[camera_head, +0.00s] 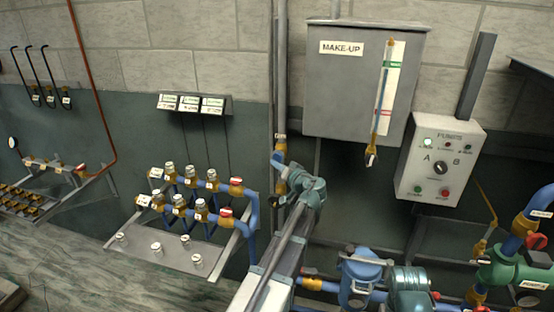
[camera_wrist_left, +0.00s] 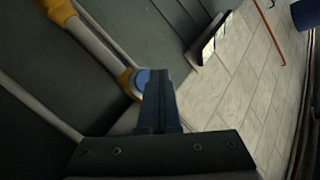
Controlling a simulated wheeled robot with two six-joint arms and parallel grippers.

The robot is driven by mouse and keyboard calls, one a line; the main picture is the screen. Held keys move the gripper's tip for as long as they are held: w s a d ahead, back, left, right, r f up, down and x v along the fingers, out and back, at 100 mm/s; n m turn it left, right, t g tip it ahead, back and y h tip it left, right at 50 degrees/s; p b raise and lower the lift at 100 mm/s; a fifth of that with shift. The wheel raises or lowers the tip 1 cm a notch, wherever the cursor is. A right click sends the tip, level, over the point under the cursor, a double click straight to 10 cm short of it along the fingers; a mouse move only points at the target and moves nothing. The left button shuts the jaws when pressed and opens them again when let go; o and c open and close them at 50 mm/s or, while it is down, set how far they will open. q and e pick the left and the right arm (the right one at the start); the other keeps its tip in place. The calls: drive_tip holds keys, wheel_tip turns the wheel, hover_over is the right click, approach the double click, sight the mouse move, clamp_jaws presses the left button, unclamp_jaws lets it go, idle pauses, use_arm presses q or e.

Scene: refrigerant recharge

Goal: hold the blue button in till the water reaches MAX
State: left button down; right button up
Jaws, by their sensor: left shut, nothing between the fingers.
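The make-up tank (camera_head: 340,95) is a grey box on the wall. Its upright sight tube (camera_head: 383,90) has a green mark (camera_head: 393,64) high up and a red mark lower down. A blue column fills much of the tube and its top looks close below the green mark; the exact level is too small to read. The blue button (camera_wrist_left: 141,78) sits between brass fittings on a pipe in the left wrist view. My left gripper (camera_wrist_left: 160,82) is shut and empty, its tips overlapping the button's edge; contact cannot be told. In the head view, the left gripper (camera_head: 288,168) is at the vertical pipe.
A pumps control box (camera_head: 440,160) with a knob and lamps is on the right. A valve manifold (camera_head: 190,190) with blue pipes stands left of my arm. Blue and green pump pipework (camera_head: 510,265) fills the lower right.

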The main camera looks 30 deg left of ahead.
use_arm(q)
drive_tip(key=s, duration=0.2)
drive_tip(key=s+d, duration=0.1)
drive_tip(key=s, duration=0.1)
drive_tip(key=shift+s, duration=0.15)
drive_tip(key=shift+d, duration=0.1)
idle(0.3)
drive_tip(key=s+d+f+m+g+h, duration=0.1)
drive_tip(key=s+d+f+g+h, duration=0.15)
drive_tip(key=s+d+f, duration=0.35)
drive_tip(key=s+d+f+m+g+h, duration=0.1)
drive_tip(key=s+d+f+h, duration=0.25)
drive_tip(key=d, duration=0.45)
drive_tip(key=s+d+f+m+g+h, duration=0.1)
drive_tip(key=s+d+f+h, duration=0.15)
drive_tip(key=d+f, duration=0.35)
drive_tip(key=s+d+f+m+g+h, duration=0.3)
drive_tip(key=s+d+m+g+h, duration=0.1)
drive_tip(key=s+d, duration=0.9)
drive_tip(key=shift+s+d+m, duration=0.35)
drive_tip(key=shift+d+m, duration=0.25)
drive_tip(key=shift+d, duration=0.6)
drive_tip(key=shift+f, duration=0.1)
